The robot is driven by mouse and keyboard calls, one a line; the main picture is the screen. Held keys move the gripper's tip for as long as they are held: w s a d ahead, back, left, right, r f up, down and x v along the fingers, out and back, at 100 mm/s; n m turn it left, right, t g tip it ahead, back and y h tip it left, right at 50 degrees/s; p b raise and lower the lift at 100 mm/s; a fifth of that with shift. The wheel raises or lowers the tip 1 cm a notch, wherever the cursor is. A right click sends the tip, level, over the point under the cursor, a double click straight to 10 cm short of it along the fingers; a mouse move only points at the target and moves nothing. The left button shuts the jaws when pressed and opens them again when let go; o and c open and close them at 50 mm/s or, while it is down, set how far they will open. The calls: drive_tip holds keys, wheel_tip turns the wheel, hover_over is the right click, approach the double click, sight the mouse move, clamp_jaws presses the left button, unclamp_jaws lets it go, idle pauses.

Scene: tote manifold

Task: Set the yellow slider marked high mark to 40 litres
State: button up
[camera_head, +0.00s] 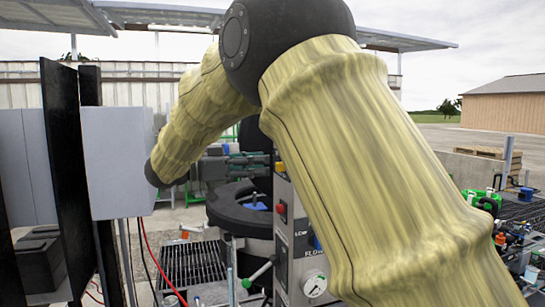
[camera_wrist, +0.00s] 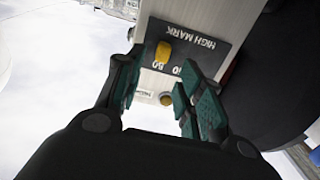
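The yellow slider (camera_wrist: 163,52) sits on a dark strip labelled HIGH MARK (camera_wrist: 195,46), which appears upside down in the wrist view. Partly visible scale numbers lie beside the slider; the exact setting cannot be read. My gripper (camera_wrist: 158,78) is open, with one teal-padded finger on each side of the lower part of the panel. The slider shows just beyond the gap between the fingers, and nothing is held. Whether a finger touches the panel is unclear.
A second yellow knob (camera_wrist: 166,99) shows between the fingers, beside a small label. In the head view the grey panel (camera_head: 284,248) carries a red button (camera_head: 282,210) and a round gauge (camera_head: 314,285). A grey box (camera_head: 118,165) stands at left; pipework (camera_head: 520,225) fills the right.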

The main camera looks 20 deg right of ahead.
drive_tip(key=shift+w+d+p, duration=0.15)
drive_tip(key=shift+d+p, duration=0.65)
drive_tip(key=shift+d, duration=1.35)
clamp_jaws()
